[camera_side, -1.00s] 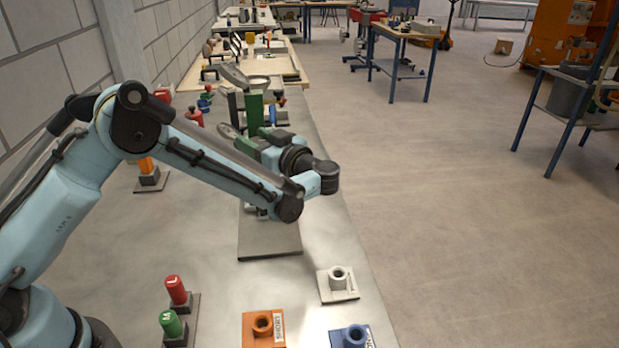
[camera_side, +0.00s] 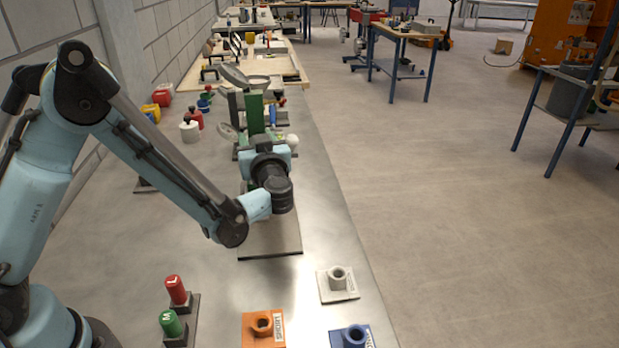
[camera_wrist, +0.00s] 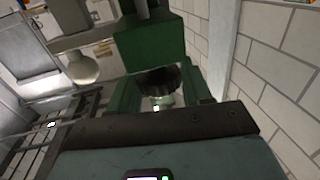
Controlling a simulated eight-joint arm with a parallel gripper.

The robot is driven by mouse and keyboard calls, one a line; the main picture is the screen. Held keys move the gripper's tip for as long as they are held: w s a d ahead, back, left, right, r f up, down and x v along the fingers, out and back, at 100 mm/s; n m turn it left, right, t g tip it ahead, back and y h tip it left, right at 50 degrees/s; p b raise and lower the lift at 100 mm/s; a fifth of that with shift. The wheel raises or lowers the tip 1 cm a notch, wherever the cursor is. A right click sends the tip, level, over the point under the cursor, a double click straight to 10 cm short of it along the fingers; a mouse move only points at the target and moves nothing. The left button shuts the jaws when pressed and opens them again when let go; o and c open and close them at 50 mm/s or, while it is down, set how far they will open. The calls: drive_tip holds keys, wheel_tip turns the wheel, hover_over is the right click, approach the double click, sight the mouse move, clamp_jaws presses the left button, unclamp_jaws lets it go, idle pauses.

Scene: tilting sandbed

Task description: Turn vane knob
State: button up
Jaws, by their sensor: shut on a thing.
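The vane knob (camera_wrist: 158,82) is dark and ridged. It shows in the wrist view just below a green block (camera_wrist: 150,42). My gripper (camera_wrist: 160,93) has a green finger on each side of the knob and is shut on it. In the side view my gripper (camera_side: 262,148) is at the upright green part (camera_side: 253,114) of the sandbed fixture, above its dark base plate (camera_side: 270,240). My wrist hides the knob there, and the vane cannot be made out.
Red (camera_side: 176,290) and green (camera_side: 171,323) handled pieces stand at the front left. White (camera_side: 338,283), orange (camera_side: 263,328) and blue (camera_side: 353,336) sockets stand at the front right. A pale round bulb (camera_wrist: 84,68) is left of the knob. Open bench lies left of the fixture.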

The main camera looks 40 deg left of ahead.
idle(0.4)
drive_tip(key=o, duration=0.9)
drive_tip(key=v, duration=1.2)
drive_tip(key=shift+s, duration=0.15)
